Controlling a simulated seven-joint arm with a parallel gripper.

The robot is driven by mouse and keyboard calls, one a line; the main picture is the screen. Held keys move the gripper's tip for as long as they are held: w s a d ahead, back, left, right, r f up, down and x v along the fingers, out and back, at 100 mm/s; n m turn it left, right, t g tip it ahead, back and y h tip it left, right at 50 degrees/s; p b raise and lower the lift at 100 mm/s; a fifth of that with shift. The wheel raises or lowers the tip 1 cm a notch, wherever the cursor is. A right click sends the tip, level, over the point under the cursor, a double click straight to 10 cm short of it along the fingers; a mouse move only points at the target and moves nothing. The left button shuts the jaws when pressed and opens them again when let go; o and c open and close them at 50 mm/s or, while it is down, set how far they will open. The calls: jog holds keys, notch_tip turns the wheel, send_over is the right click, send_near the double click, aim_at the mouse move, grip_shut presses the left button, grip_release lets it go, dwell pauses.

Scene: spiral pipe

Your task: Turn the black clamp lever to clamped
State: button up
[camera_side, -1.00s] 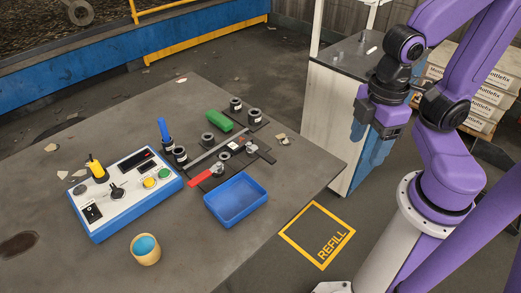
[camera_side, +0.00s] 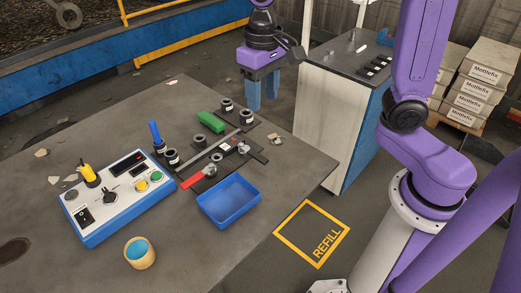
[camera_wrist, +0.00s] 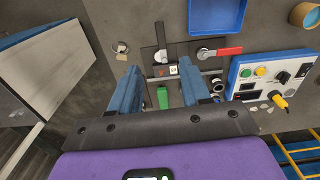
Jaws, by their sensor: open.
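The black clamp lever (camera_side: 257,155) is at the right end of the dark fixture on the table, beside a small silver pivot. In the wrist view the black lever (camera_wrist: 160,34) points up the picture, away from the fixture's crossbar. A red lever (camera_side: 196,179) sits at the fixture's other end; it also shows in the wrist view (camera_wrist: 229,50). My gripper (camera_side: 263,104) is open and empty, with blue fingers pointing down, raised near the table's far right edge. It is apart from both levers. In the wrist view the fixture shows beyond and between the fingertips (camera_wrist: 160,75).
A blue tray (camera_side: 248,207) lies in front of the fixture. A green block (camera_side: 211,122), several dark rings and an upright blue peg (camera_side: 155,133) stand around it. A control box (camera_side: 83,224) and a tan cup (camera_side: 140,258) are to the left. A cabinet (camera_side: 325,117) stands right of the table.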

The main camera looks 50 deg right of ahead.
aim_at(260, 157)
jog(key=f, duration=1.7)
jog(key=shift+w+f, duration=0.2)
jog(key=shift+w, duration=0.05)
grip_shut()
